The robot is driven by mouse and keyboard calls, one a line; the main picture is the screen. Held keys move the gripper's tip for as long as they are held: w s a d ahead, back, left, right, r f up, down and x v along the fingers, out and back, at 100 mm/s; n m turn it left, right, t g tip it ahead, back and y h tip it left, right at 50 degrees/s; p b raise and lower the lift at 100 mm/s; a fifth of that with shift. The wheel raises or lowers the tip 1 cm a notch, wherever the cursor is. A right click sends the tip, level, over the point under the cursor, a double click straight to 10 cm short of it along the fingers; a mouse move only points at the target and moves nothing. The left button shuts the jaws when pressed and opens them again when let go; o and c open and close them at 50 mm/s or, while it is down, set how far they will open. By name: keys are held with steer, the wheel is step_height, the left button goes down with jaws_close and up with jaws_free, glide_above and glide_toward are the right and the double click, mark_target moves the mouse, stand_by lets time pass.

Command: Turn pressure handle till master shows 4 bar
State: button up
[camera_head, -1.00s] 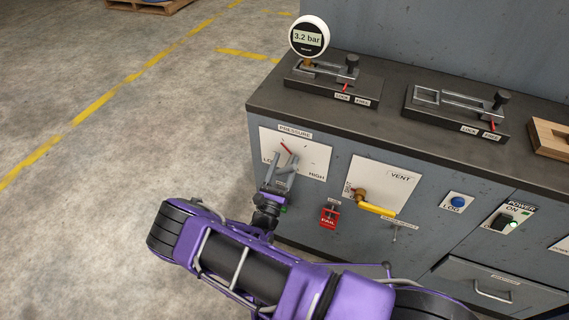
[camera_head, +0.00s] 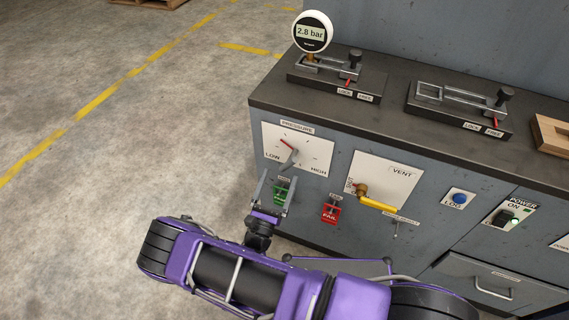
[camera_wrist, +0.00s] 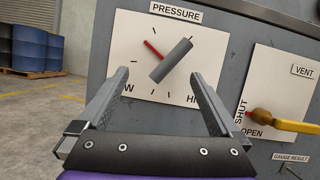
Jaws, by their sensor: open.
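The pressure handle (camera_head: 290,158) is a grey bar on a white dial plate marked LOW to HIGH, with a red pointer aimed up and left. In the wrist view the handle (camera_wrist: 171,61) stands tilted, its upper end leaning right. The master gauge (camera_head: 312,32) on the bench top reads 2.8 bar. My gripper (camera_head: 271,191) is open and empty, below and in front of the dial plate. In the wrist view my gripper's fingers (camera_wrist: 160,85) spread to either side below the handle, apart from it.
A vent valve with a yellow lever (camera_head: 378,208) is right of the dial. A green tag (camera_head: 281,193) is partly behind my gripper, and a red FAIL tag (camera_head: 331,212) hangs beside it. Two clamp fixtures sit on the bench top. Open floor lies left.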

mark_target(287, 167)
steer(key=v, duration=1)
steer(key=shift+r, duration=0.1)
steer(key=shift+c, duration=0.9)
steer(key=shift+r+m, duration=0.3)
steer(key=shift+r, duration=0.05)
steer(key=shift+c, duration=1.3)
steer(key=r+m+g+p, duration=0.1)
steer(key=r+m, duration=0.1)
steer(key=s+r+m+g+p, duration=0.1)
steer(key=m, duration=0.2)
steer(key=s+r+m+g+p, duration=0.1)
steer(key=r+m+g, duration=0.1)
steer(key=m, duration=0.1)
steer(key=shift+s+a+r+y, duration=0.1)
steer(key=shift+a+r+y, duration=0.1)
steer(key=shift+r+y, duration=0.1)
steer(key=c, duration=0.3)
steer(key=shift+m, duration=0.7)
steer(key=x, duration=1.7)
steer(key=shift+s+d+f, duration=0.1)
steer(key=shift+d+f, duration=0.05)
steer(key=shift+f, duration=0.1)
